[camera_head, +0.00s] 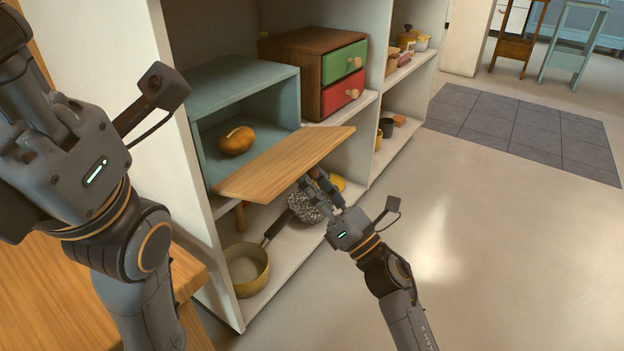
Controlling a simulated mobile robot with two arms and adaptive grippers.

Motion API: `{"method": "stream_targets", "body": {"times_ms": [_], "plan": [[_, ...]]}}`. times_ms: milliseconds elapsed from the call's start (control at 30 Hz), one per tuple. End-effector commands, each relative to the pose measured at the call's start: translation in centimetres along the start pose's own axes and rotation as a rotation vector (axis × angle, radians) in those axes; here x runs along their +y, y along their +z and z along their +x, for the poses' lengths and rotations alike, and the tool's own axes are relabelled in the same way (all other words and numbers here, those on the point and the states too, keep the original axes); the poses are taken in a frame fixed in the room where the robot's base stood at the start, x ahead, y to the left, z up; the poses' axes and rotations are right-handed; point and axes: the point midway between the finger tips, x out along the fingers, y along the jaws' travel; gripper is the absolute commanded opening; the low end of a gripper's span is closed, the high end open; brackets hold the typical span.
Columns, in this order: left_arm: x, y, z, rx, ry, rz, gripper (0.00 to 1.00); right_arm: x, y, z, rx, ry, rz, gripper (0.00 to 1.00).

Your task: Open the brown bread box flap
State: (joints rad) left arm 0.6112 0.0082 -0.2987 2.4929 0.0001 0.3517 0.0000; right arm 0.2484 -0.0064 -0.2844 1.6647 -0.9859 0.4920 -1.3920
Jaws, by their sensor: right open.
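The bread box (245,90) is a teal box standing on the shelf, its front uncovered, with a round brown loaf (236,140) inside. Its light-brown wooden flap (285,165) sticks out from the lower front, roughly level. My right gripper (318,183) is open just below the flap's outer edge, near its middle. I cannot tell whether its fingers touch the flap, and they are partly hidden. My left gripper (22,50) is at the upper left, close to the camera and cut off by the frame, away from the flap; its fingertips are not clear.
A wooden chest (290,50) with a green and a red drawer stands right of the box. Below the flap are a yellow pot (247,270) and a metallic patterned object (305,207). A wooden surface (55,290) is at lower left. Floor at right is clear.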

Motion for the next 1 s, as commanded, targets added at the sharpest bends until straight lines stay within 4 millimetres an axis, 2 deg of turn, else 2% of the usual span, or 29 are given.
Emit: {"method": "stream_targets", "body": {"times_ms": [133,233,500,700,833,1000], "plan": [[0.0,0.0,0.0,-0.001,0.0,-0.001,0.4,0.0,-0.2,-1.2,0.002,-0.001,0.001,0.43],[0.0,0.1,0.0,-0.001,0.0,-0.001,0.4,-0.1,-0.5,-3.0,0.006,-0.003,0.004,0.43],[0.0,0.1,0.0,-0.002,0.0,-0.001,0.4,1.6,2.6,-8.5,0.007,0.001,0.0,0.43],[0.0,0.1,0.0,-0.002,0.001,-0.001,0.4,2.4,4.3,-11.6,0.004,0.0,0.003,0.43],[0.0,0.1,0.0,-0.002,0.001,-0.001,0.4,2.7,4.9,-12.7,0.004,0.0,0.001,0.43],[0.0,0.1,0.0,-0.002,0.001,-0.001,0.4,2.9,5.2,-13.1,0.003,0.002,0.002,0.43]]}}
